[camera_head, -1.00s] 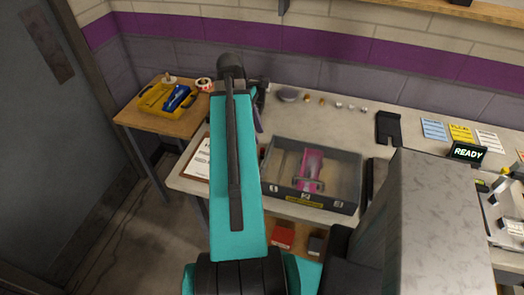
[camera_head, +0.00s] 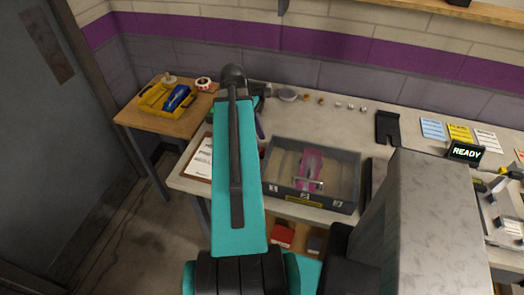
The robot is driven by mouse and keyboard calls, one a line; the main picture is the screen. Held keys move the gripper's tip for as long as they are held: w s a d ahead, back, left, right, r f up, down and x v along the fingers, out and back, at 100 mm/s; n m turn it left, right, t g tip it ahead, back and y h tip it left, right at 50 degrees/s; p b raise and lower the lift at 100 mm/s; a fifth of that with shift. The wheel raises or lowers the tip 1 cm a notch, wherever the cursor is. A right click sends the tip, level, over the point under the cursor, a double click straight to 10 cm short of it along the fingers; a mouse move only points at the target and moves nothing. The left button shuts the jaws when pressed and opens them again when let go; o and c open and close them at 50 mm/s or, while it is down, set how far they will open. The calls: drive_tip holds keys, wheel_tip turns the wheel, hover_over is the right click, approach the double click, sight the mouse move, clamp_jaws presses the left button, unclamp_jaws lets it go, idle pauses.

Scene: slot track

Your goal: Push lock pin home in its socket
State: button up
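I cannot make out the lock pin or its socket. A light metal fixture (camera_head: 490,222) with yellow and black parts is cut off by the right edge of the head view; it may be the slot track, but it is too small to tell. My teal arm rises through the middle of the view, and its far end is over the back left of the bench. My gripper is not visible; the arm hides that area. A dark piece beside the arm's far end may be part of my wrist.
A grey case (camera_head: 345,204) with a clear lid and a pink item inside sits on the bench (camera_head: 340,128). A clipboard (camera_head: 199,160) lies left of it. A yellow tray (camera_head: 151,103) stands on a wooden side table. A READY display (camera_head: 465,152) stands at right.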

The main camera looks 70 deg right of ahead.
sight(262, 153)
drive_tip(key=shift+p+x, duration=0.7)
drive_tip(key=shift+x, duration=1.35)
drive_tip(key=shift+w, duration=0.1)
drive_tip(key=shift+c, duration=0.4)
clamp_jaws()
